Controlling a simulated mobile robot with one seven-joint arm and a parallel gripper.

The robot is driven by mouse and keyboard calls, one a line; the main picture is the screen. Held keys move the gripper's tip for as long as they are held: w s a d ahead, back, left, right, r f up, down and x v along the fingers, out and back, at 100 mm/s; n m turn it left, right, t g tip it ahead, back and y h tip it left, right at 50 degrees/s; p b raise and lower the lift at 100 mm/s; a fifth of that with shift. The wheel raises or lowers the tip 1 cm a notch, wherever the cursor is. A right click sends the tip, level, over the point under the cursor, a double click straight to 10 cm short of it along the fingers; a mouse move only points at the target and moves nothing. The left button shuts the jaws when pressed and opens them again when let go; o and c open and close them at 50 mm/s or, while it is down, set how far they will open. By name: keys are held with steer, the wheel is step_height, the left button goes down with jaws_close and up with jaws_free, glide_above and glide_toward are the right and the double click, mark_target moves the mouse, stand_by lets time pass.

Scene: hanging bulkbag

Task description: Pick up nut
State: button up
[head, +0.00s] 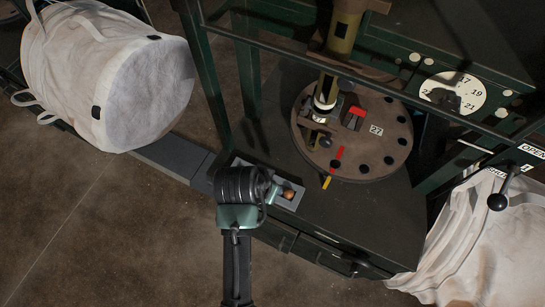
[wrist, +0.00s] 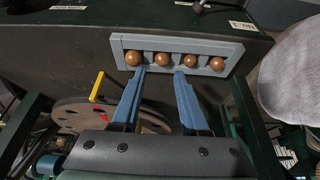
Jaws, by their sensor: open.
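Several round brown nuts sit in a row in a grey-blue tray (wrist: 178,41) in the wrist view. The leftmost nut (wrist: 133,58) and the rightmost nut (wrist: 217,64) lie outside the fingers, and two middle nuts (wrist: 162,59) and (wrist: 190,60) appear beyond and between or beside the fingertips. My gripper (wrist: 160,73) is open, its two blue fingers pointing at the tray and nothing between them. In the head view one nut (head: 288,193) shows in the tray (head: 291,206); my wrist covers the rest. Whether the fingertips touch the tray cannot be told.
The tray lies on a dark green machine bench (head: 350,215). A round brown plate with holes (head: 375,150) and a yellow pointer (head: 327,183) stand close by on the right. White bulk bags (head: 150,90) hang at left and lower right (head: 490,245). A black-knobbed lever (head: 497,201) is at right.

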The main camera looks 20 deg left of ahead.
steer(key=shift+s+x, duration=0.2)
steer(key=shift+x, duration=2.5)
steer(key=shift+s+a+f, duration=0.1)
